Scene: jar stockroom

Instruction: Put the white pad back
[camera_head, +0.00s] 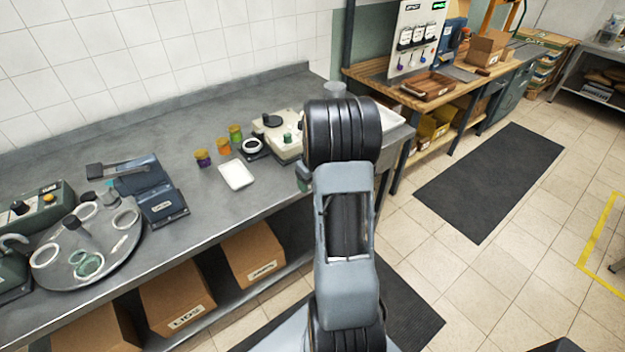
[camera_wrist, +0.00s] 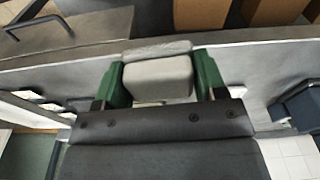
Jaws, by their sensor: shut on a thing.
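A pale grey-white block with rounded edges, seemingly the white pad (camera_wrist: 157,80), is held between the green fingers of my gripper (camera_wrist: 158,72) in the wrist view. A paler slab edge shows just beyond it; I cannot tell whether it is part of the same thing. In the head view my arm hides the pad and most of the gripper; only a bit of green finger shows near the bench's front edge. A flat white square dish or tray (camera_head: 237,174) lies on the grey bench (camera_head: 210,205), left of my arm.
A cream device (camera_head: 285,140) is close to my arm. A round tray of rings (camera_head: 88,250) and a blue-grey device (camera_head: 150,188) stand left. Cardboard boxes (camera_head: 178,297) sit below.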

